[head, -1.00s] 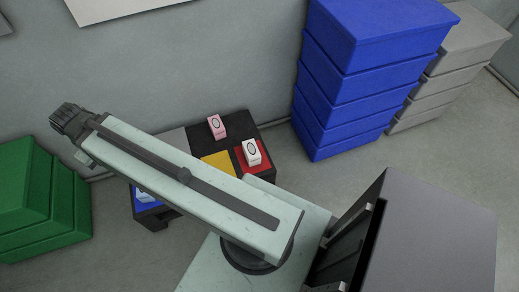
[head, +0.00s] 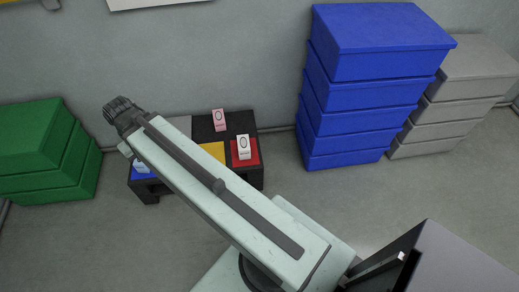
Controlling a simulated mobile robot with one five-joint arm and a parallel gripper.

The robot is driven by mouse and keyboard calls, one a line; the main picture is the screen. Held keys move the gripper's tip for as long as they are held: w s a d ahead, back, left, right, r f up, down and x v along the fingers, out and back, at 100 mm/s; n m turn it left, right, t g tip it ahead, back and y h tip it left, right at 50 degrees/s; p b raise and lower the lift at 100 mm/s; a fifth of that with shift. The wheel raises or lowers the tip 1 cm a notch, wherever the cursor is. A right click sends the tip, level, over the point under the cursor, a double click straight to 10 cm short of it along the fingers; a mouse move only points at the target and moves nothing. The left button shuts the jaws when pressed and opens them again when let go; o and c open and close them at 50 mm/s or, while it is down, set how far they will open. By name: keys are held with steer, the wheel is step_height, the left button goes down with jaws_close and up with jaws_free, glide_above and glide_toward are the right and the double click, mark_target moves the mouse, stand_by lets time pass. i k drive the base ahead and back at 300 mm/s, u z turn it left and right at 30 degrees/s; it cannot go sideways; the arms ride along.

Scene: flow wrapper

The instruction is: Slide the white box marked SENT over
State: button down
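A white box (head: 243,146) with a dark ring on its face stands upright on the red square of a low dark table (head: 256,178). No word such as SENT can be read on it. A pink box (head: 219,120) with a similar ring stands behind it on a black square. A pale blue item (head: 142,167) shows partly on the blue square at the left, mostly behind my arm. My gripper (head: 122,107) is at the arm's far end, left of the table and apart from the boxes. Its fingers are too small and dark to read.
Stacked blue crates (head: 370,90) stand right of the table, with grey crates (head: 455,100) beside them. Stacked green crates (head: 45,150) stand at the left. A wall is behind the table.

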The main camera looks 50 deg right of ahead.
mark_target(244, 147)
steer(key=z, duration=0.2)
steer(key=i, duration=1)
